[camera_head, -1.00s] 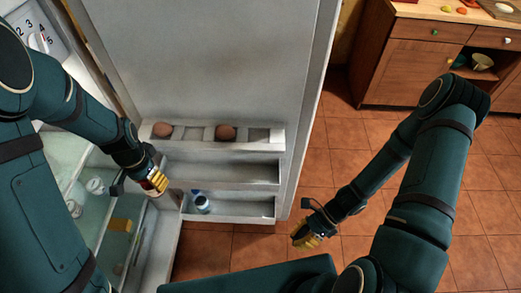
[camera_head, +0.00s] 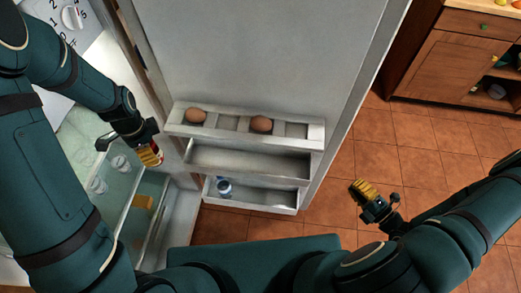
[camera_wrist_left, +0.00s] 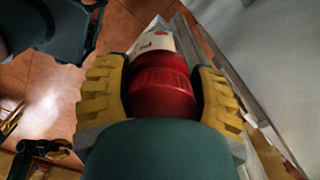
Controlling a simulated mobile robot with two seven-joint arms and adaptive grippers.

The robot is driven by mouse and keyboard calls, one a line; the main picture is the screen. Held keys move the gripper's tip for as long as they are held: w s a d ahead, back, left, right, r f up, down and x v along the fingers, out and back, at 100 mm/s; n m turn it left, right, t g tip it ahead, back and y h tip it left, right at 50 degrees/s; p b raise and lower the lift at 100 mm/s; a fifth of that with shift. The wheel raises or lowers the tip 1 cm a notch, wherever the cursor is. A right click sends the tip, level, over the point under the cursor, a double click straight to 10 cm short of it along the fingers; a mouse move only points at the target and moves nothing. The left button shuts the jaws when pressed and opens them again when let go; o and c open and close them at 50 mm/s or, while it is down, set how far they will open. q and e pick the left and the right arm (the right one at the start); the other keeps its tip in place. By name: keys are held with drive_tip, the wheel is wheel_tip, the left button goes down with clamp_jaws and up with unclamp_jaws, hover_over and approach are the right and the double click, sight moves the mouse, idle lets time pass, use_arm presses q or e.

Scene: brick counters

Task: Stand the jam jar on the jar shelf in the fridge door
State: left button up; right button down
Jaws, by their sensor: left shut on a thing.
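My left gripper (camera_head: 143,150) is shut on the jam jar (camera_head: 152,156). In the left wrist view the jar (camera_wrist_left: 163,85) has a red lid or body and a pale label end, clamped between the yellow finger pads. The jar is left of the open fridge door (camera_head: 250,55), near the hinge side of its shelves. The door's middle shelf (camera_head: 247,171) is empty. The lower shelf (camera_head: 265,208) holds a small white and blue bottle (camera_head: 224,187). Which shelf is the jar shelf is not marked. My right gripper (camera_head: 375,197) is over the floor, apart from everything; its finger gap is unclear.
The top rack (camera_head: 215,125) of the door holds two brown eggs, with empty hollows. Inside the fridge, glass shelves carry pale jars (camera_head: 97,186) and a yellow item (camera_head: 144,202). A wooden cabinet (camera_head: 455,65) stands far right. Tiled floor is open right of the door.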

sight(329, 149)
drive_tip(key=shift+w+d+x, duration=0.2)
drive_tip(key=shift+d+x, duration=0.15)
drive_tip(key=shift+x, duration=1.55)
drive_tip(key=shift+w+d+x, duration=0.25)
drive_tip(key=shift+d+x, duration=0.15)
drive_tip(key=shift+x, duration=1.5)
drive_tip(key=shift+w+d+x, duration=0.2)
drive_tip(key=shift+d+x, duration=0.15)
drive_tip(key=shift+x, duration=1.55)
drive_tip(key=shift+r, duration=0.1)
